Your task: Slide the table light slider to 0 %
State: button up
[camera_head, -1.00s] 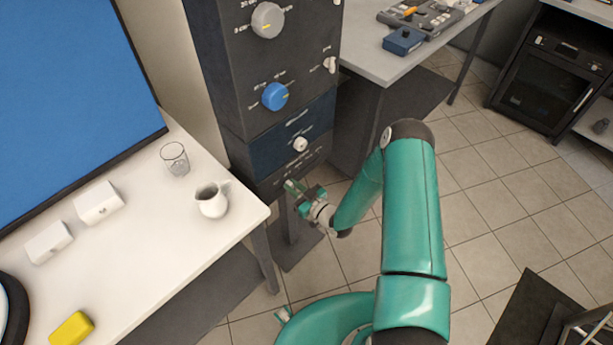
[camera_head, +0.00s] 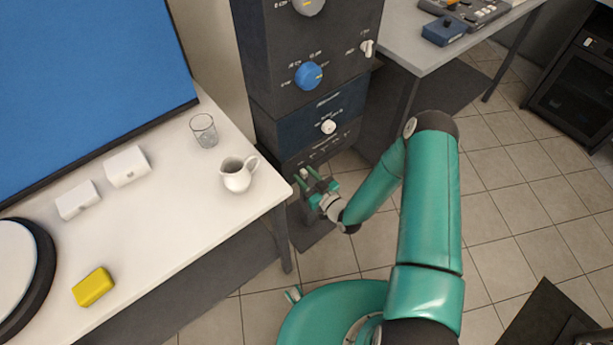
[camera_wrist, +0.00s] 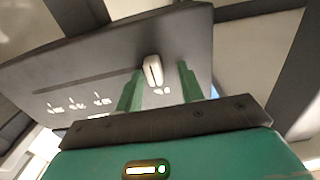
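The slider's white knob (camera_wrist: 153,70) stands out from a dark panel (camera_wrist: 110,60) in the wrist view. It sits at the right end of a thin slot that runs left across the panel. Small white labels lie below the slot, too blurred to read. My gripper (camera_wrist: 161,72) is open, with one green finger on each side of the knob. The left finger is close to the knob; I cannot tell whether it touches. In the head view my gripper (camera_head: 305,177) is at the lowest panel of the dark rack (camera_head: 318,152) and partly hides the slider.
Above the slider are a white knob (camera_head: 328,127) and a blue dial (camera_head: 308,75). A white table (camera_head: 170,230) at left holds a glass (camera_head: 204,130), a jug (camera_head: 238,174), white boxes and a yellow block (camera_head: 93,287). A grey table (camera_head: 425,45) stands at right.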

jog(key=v, duration=1.3)
jog(key=shift+s+d, duration=0.25)
jog(key=shift+s, duration=0.1)
jog(key=shift+w, duration=0.15)
